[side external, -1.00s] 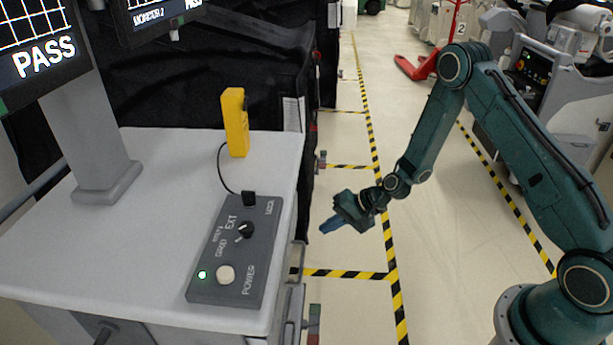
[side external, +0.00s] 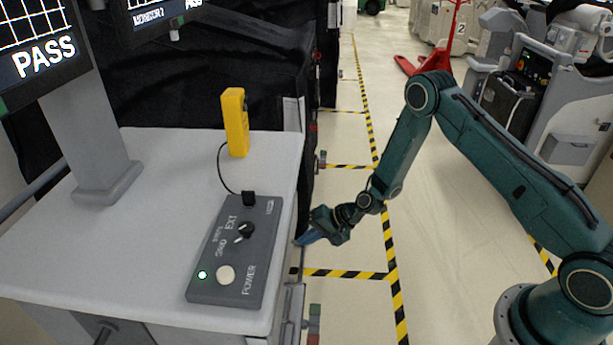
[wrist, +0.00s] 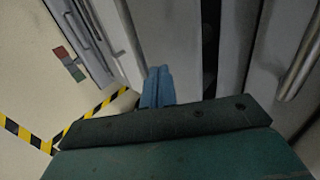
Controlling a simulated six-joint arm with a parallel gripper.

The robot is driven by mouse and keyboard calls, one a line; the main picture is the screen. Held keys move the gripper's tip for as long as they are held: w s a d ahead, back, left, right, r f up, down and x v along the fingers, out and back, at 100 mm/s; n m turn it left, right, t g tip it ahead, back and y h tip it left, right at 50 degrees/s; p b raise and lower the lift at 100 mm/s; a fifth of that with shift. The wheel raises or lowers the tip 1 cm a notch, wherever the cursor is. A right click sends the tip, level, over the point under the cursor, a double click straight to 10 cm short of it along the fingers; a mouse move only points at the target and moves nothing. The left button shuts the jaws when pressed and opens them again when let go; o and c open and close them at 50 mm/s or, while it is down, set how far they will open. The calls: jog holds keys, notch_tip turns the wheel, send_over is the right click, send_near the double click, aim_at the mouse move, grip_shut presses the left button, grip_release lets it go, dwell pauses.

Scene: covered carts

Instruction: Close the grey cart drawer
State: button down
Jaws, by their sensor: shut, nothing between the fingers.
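The grey cart (side external: 110,235) stands at the left in the side external view, its top hiding most of its right side. My gripper (side external: 304,239) has its blue fingers shut and empty beside the cart's right edge, below the level of the top. In the wrist view the blue fingers (wrist: 157,84) point at a light grey panel (wrist: 170,40), which looks like part of the drawer; I cannot tell whether they touch it. A dark gap (wrist: 210,45) lies between this panel and another grey panel (wrist: 243,40). How far the drawer stands out is hidden in the side external view.
A control box (side external: 235,250), a yellow handheld device (side external: 235,122) and a monitor stand (side external: 95,150) are on the cart top. A metal bar handle (wrist: 300,65) shows at the right in the wrist view. Black covered carts (side external: 220,70) stand behind.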

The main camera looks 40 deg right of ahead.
aim_at(290, 237)
jog(key=shift+x, duration=1.2)
jog(key=shift+w, duration=0.1)
jog(key=shift+w+a, duration=1.5)
jog(key=shift+a, duration=0.2)
jog(key=shift+s+d+r, duration=0.15)
jog(key=shift+d+r, duration=0.1)
jog(key=shift+r, duration=0.15)
jog(key=v, duration=0.9)
jog(key=shift+s+d, duration=0.35)
